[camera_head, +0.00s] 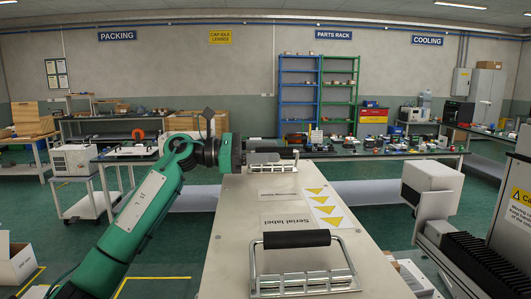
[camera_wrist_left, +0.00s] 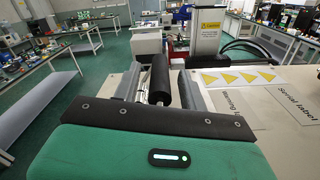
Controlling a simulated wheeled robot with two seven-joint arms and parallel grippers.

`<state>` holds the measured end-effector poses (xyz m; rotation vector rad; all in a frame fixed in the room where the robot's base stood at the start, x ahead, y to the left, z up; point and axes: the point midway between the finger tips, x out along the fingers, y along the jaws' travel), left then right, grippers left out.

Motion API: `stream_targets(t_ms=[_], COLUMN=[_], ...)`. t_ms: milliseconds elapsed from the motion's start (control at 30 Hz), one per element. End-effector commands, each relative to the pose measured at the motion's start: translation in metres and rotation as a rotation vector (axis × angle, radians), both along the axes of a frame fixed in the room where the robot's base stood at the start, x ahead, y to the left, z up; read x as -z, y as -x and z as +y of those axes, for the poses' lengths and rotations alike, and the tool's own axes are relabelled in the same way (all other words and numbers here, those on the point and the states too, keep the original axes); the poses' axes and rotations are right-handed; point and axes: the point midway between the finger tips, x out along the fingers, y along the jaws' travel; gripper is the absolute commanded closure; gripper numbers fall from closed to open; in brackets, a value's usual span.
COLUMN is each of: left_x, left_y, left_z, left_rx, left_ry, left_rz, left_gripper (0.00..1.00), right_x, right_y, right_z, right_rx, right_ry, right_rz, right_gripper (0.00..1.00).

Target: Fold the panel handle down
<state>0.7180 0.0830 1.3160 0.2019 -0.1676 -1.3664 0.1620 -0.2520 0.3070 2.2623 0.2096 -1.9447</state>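The panel (camera_head: 235,225) is a long pale board with labels and yellow triangles; it also shows in the left wrist view (camera_wrist_left: 225,100). The near panel handle (camera_head: 297,239) has a black grip standing up above its metal bracket. The far panel handle (camera_head: 264,159) is at the panel's far end, its grip partly hidden by my left gripper (camera_head: 288,152). In the left wrist view the far handle's black grip (camera_wrist_left: 160,80) lies between the two fingers of my left gripper (camera_wrist_left: 160,84). A gap shows beside the left finger, so the fingers look open around the grip. My right gripper is out of view.
A white block (camera_head: 432,178) on a pale column with black bellows (camera_head: 478,262) stands right of the panel. A long bench with parts (camera_head: 380,154) runs behind. A white trolley (camera_head: 90,205) stands at left. Green floor lies open between them.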

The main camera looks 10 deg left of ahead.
Motion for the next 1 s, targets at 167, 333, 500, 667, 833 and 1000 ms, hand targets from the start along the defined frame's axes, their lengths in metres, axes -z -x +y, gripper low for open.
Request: stream_targets(t_ms=[167,333,500,667,833,1000], left_x=[0.001,0.002,0.004,0.004,0.003,0.002], left_y=[0.0,0.0,0.005,0.012,0.02,0.025], left_z=[0.0,0.005,0.031,0.067,0.103,0.126], left_rx=[0.001,-0.001,-0.003,-0.004,-0.002,0.0], left_ry=[-0.001,-0.001,-0.002,-0.001,-0.001,-0.001], left_rz=[0.001,0.001,0.001,0.001,0.002,0.001], left_gripper=[0.58,0.58,0.58,0.58,0.58,0.58], right_x=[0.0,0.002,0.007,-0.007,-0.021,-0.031], right_y=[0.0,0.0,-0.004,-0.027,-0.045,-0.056], right_z=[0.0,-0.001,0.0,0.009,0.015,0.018], right_rx=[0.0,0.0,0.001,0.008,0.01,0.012], right_ry=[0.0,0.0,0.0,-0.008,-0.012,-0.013], right_rz=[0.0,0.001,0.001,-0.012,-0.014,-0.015], right_gripper=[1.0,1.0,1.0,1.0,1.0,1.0])
